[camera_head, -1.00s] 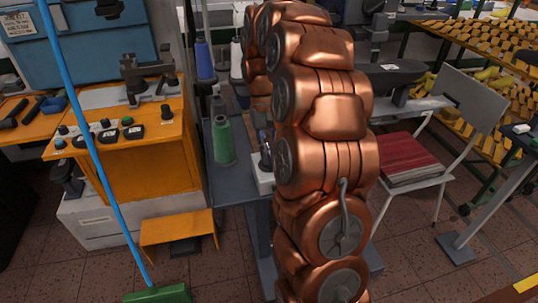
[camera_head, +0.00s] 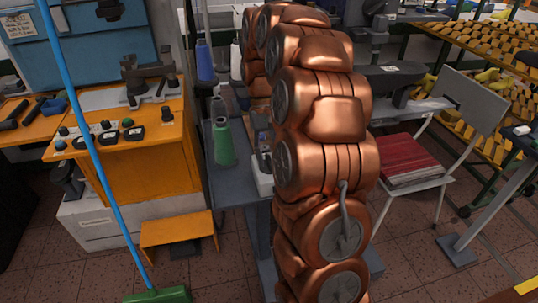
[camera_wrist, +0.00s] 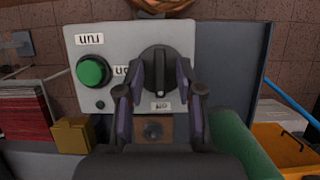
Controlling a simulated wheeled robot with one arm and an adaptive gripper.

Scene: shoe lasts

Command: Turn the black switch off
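The black switch (camera_wrist: 160,68) is a round rotary knob with a raised bar, on a pale grey control box (camera_wrist: 112,50). In the wrist view its bar stands upright in the picture. My gripper (camera_wrist: 160,88) is open, with its two fingers apart on either side of the switch's lower part. I see a gap between each finger and the bar; whether the fingertips touch the dial I cannot tell. In the head view the box (camera_head: 263,183) shows only partly beside my copper-coloured arm, which hides the switch.
A green button (camera_wrist: 92,71) sits left of the switch in the wrist view. A green thread cone (camera_head: 222,143) stands close to the box on the grey table (camera_head: 228,188). A chair with a red seat (camera_head: 402,158) is right of my arm; an orange bench (camera_head: 150,165) is left.

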